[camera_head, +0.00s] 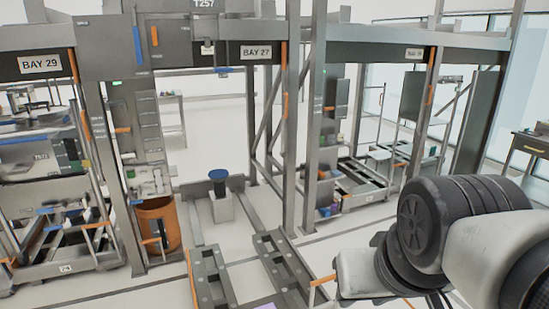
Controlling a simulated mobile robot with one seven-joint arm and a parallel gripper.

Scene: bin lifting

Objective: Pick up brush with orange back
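I cannot make out a brush with an orange back. Several small orange parts show on the frames and posts, but they are too small or plain to tell as a brush. My arm's dark and light grey links fill the lower right. The fingers of my gripper do not show, so I cannot see what it holds.
An orange bin (157,225) stands by the left posts. A blue-topped object (218,175) sits on a pale block (221,208) in the aisle. Metal rails (285,262) lie on the floor in front. The BAY 27 sign (256,52) hangs on a crossbeam.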

